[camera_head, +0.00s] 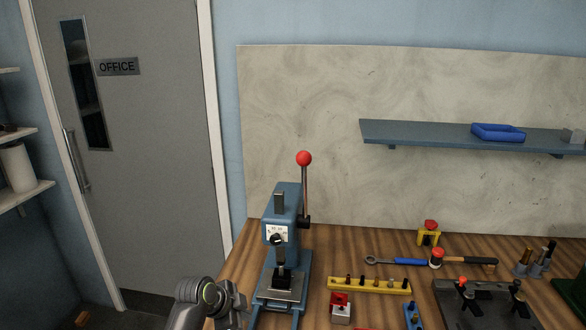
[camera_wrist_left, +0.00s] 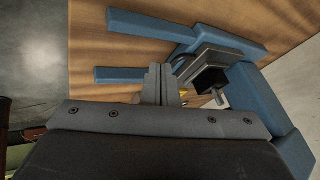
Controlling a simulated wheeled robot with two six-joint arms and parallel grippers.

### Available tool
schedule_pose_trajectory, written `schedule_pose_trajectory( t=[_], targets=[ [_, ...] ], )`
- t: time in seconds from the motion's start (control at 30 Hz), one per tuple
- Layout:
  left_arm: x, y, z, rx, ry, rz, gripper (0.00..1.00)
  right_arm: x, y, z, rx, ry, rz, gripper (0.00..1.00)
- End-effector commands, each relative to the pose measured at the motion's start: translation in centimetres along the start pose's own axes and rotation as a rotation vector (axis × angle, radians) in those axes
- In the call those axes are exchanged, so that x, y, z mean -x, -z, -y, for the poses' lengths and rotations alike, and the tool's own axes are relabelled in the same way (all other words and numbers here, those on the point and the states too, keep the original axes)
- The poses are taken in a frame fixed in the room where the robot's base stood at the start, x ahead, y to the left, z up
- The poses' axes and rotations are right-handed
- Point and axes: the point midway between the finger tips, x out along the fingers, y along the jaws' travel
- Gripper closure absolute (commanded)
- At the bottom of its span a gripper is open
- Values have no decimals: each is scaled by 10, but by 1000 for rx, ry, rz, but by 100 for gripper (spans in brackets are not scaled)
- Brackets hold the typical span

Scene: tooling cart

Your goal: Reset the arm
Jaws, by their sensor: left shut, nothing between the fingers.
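My left arm comes in at the bottom of the head view, and its gripper (camera_head: 240,303) is by the left side of the blue arbor press (camera_head: 284,212). In the left wrist view the left gripper (camera_wrist_left: 161,72) is shut and empty, with the blue press frame (camera_wrist_left: 250,75) beyond it. I cannot tell whether they touch. The press lever (camera_head: 305,188) stands upright with a red ball knob (camera_head: 304,158) on top. My right gripper is not in view.
The wooden bench (camera_head: 345,247) holds a yellow rack (camera_head: 369,286), a wrench (camera_head: 400,262), a hammer (camera_head: 465,260) and a dark fixture plate (camera_head: 485,308). A wall shelf (camera_head: 420,133) bears a blue tray (camera_head: 498,132). The office door (camera_head: 150,190) is at the left.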

Motion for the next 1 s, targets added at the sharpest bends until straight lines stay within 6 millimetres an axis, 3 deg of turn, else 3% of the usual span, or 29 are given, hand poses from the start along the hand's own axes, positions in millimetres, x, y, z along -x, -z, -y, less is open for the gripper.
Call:
schedule_pose_trajectory(
  t=[0.03, 0.2, 0.37, 0.5, 0.7, 1.0],
  targets=[
    [0, -22, -21, 71, 1, 27, 100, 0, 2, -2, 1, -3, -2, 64],
    [16, -82, -84, 326, 32, 122, 100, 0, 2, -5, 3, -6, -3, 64],
    [44, -128, -147, 561, 78, 211, 100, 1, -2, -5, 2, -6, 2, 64],
    [78, -161, -200, 761, 136, 288, 100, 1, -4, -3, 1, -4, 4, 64],
    [130, -189, -260, 997, 226, 375, 100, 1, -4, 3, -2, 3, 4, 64],
    [185, -203, -310, 1202, 328, 446, 100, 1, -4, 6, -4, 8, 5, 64]
  ],
)
